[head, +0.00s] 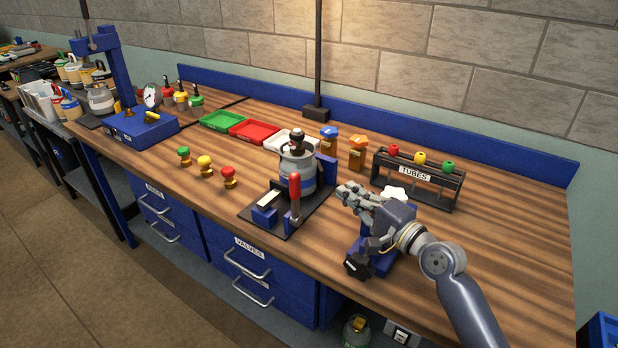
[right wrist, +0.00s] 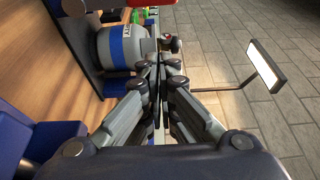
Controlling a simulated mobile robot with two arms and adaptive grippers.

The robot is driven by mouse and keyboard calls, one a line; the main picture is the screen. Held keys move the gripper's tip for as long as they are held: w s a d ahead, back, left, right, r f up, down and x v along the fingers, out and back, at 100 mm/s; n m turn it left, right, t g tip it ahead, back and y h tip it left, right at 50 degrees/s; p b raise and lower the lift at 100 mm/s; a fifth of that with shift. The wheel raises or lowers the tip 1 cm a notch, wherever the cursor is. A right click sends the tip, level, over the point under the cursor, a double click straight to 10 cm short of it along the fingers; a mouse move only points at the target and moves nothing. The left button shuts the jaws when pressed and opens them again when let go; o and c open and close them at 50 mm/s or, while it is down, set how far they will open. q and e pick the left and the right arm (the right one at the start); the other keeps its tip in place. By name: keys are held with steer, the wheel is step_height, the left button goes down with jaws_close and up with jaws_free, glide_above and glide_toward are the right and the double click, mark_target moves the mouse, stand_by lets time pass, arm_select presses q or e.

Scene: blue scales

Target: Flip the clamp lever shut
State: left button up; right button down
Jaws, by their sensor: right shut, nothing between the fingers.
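The clamp lever (head: 294,186) has a red handle and stands upright at the front of a dark base plate (head: 272,222). Behind it on the plate is a grey canister (head: 297,170) with a dark knob on top; the right wrist view shows the canister with a blue band (right wrist: 122,47). My right gripper (head: 345,194) is shut and empty, to the right of the lever and apart from it. In the right wrist view its fingertips (right wrist: 158,68) meet close to the canister. My left gripper is not in view.
A tube rack (head: 417,178) stands behind my right arm. Blue and orange bottles (head: 358,153) stand behind the clamp. The table's front edge is close to the base plate.

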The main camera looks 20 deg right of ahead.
arm_select(q)
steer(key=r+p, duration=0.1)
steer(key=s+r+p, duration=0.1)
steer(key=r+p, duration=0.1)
steer(key=p, duration=0.1)
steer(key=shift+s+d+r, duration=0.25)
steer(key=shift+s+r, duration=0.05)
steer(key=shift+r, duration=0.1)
arm_select(e)
steer(key=w+a, duration=0.6)
steer(key=w, duration=0.1)
steer(key=shift+a, duration=0.15)
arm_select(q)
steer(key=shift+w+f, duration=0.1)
arm_select(e)
steer(key=shift+a, duration=0.1)
arm_select(q)
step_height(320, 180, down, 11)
steer(key=b, duration=1.1)
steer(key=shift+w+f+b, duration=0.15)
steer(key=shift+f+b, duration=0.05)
steer(key=shift+b, duration=0.15)
arm_select(e)
steer(key=s+a+f+n+t+y, duration=0.1)
steer(key=s+a+f+n+y, duration=0.3)
steer(key=s+a+n, duration=0.4)
steer(key=a+n, duration=0.2)
steer(key=n, duration=0.5)
steer(key=shift+f+t+y, duration=0.3)
steer(key=shift+y, duration=0.1)
